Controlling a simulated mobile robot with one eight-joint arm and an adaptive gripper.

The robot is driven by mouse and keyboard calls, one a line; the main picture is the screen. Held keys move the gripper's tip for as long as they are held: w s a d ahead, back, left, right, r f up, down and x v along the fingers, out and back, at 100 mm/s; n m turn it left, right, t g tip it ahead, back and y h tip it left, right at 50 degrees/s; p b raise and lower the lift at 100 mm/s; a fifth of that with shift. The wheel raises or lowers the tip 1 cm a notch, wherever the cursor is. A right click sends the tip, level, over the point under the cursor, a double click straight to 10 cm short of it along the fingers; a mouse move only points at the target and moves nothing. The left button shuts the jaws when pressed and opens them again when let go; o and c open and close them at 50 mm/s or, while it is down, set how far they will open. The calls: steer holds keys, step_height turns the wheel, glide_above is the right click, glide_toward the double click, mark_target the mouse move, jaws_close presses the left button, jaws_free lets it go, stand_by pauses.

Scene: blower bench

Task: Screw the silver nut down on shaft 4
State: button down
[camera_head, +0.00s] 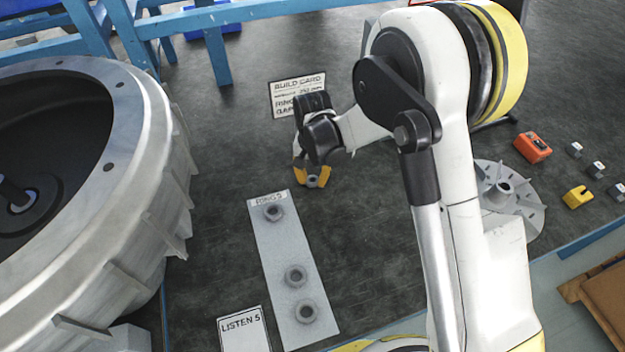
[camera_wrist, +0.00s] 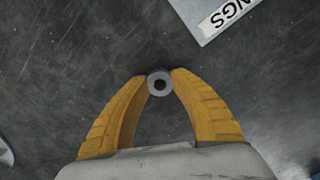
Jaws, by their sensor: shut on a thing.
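My gripper (camera_head: 312,178) is shut on a small grey piece with a dark round hole (camera_wrist: 160,83). The piece sits between the two yellow fingertips (camera_wrist: 160,80). From above it looks round; I cannot tell whether it is the silver nut or a ring. It shows small in the head view (camera_head: 312,182), near the far end of the light plate and apart from the plate. A dark shaft (camera_head: 14,195) stands in the big grey housing (camera_head: 120,170) at left. No number shows on it, and I cannot make out a shaft marked 4.
The light plate (camera_head: 284,262), labelled RINGS, holds three grey rings; its corner shows in the wrist view (camera_wrist: 205,25). A build card (camera_head: 297,86) and a LISTEN 5 card (camera_head: 243,330) lie nearby. An impeller (camera_head: 520,200), orange box (camera_head: 533,147) and yellow block (camera_head: 577,197) are right.

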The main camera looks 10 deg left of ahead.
steer(key=shift+r+p, duration=1.25)
steer(key=shift+r, duration=1.05)
